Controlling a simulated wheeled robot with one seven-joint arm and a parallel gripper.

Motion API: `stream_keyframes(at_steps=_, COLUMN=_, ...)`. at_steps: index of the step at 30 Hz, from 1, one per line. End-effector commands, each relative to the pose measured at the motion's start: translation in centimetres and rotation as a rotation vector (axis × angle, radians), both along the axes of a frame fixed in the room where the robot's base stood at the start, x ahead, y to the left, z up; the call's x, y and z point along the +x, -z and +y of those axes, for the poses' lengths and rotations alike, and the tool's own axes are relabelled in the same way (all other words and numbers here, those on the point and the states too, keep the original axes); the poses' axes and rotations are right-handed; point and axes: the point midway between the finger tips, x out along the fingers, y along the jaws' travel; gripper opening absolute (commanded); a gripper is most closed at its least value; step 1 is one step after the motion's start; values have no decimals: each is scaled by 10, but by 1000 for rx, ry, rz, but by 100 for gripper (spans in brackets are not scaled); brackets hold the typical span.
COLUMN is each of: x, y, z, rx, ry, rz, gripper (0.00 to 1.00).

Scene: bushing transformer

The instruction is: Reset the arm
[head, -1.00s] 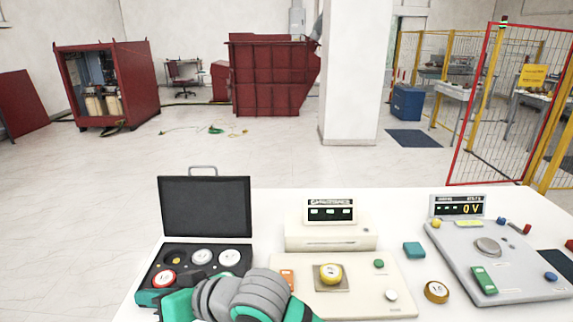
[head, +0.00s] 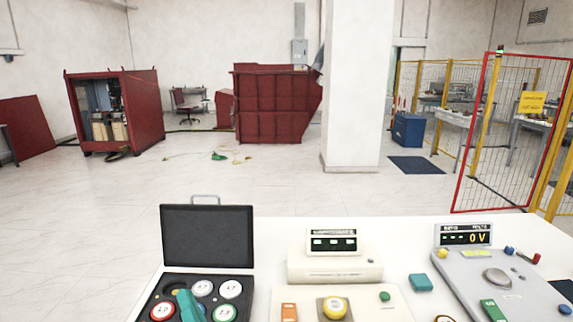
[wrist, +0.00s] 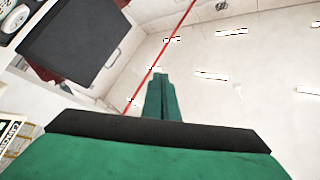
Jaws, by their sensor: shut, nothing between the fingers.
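In the head view, my teal gripper (head: 187,304) shows at the bottom edge, in front of the open black case (head: 207,236). It covers part of the case's lower tray. The rest of my arm is below the picture. The case lid (wrist: 75,38) also shows at the upper left of the wrist view.
Open floor lies beyond, with a white pillar (head: 357,90) and red-framed fence (head: 487,130).

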Motion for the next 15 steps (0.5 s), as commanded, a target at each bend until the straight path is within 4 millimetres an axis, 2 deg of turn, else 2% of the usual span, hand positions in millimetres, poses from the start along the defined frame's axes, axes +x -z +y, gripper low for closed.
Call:
stream_keyframes(at_steps=1, x=-1, y=14, z=-7, rx=15, ry=40, rz=20, gripper=0)
stream_keyframes(at_steps=8, x=-17, y=75, z=-42, rx=24, ry=227, rz=92, gripper=0)
stream_keyframes(at_steps=15, x=-54, y=146, z=-73, rx=-50, ry=403, rz=177, gripper=0)
